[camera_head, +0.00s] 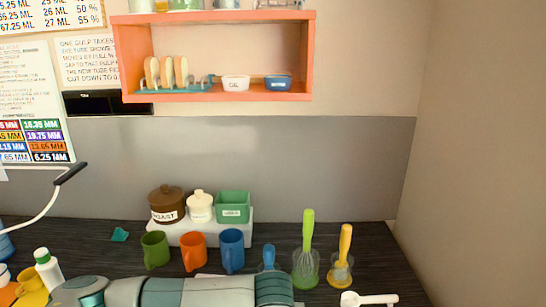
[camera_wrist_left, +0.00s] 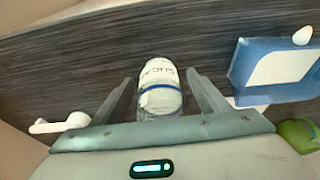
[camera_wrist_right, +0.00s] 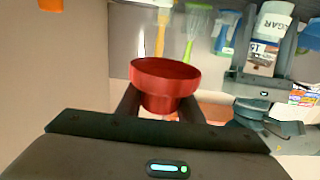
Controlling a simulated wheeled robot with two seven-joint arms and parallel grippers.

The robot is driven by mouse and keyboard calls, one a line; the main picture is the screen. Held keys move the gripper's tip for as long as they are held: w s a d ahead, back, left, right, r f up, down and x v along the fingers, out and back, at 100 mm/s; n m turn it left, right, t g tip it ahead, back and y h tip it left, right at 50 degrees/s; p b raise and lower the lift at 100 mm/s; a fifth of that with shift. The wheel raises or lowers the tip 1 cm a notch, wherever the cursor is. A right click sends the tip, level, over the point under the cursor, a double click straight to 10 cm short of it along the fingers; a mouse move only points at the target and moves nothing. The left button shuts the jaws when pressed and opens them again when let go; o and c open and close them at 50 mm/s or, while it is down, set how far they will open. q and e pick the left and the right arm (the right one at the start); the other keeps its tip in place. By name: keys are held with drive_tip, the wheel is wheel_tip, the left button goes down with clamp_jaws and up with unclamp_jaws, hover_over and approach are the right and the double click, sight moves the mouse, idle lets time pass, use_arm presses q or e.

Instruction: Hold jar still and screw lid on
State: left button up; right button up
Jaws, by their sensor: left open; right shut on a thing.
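A jar with a white printed label and a blue band (camera_wrist_left: 160,87) stands between the spread fingers of my left gripper (camera_wrist_left: 162,98) in the left wrist view. A jar with lettering ending in "GAR" (camera_wrist_right: 271,24) also shows at the upper right of the right wrist view, with grey gripper parts around it. My right gripper (camera_wrist_right: 160,112) is shut on a red round lid (camera_wrist_right: 165,77), held by its narrower lower part. The lid is apart from the jar. In the head view, an arm of mine crosses the bottom and neither gripper shows.
Several mugs, including an orange one (camera_head: 193,250), stand before a white riser (camera_head: 246,217) with canisters. An orange shelf (camera_head: 215,97) hangs above. The right counter end is fairly clear.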

use_arm(q)
drive_tip(key=v, duration=0.6)
idle(0.5)
drive_tip(key=shift+r, duration=0.25)
drive_tip(key=v, duration=1.2)
drive_tip(key=shift+s+f, duration=0.1)
drive_tip(key=shift+f, duration=0.05)
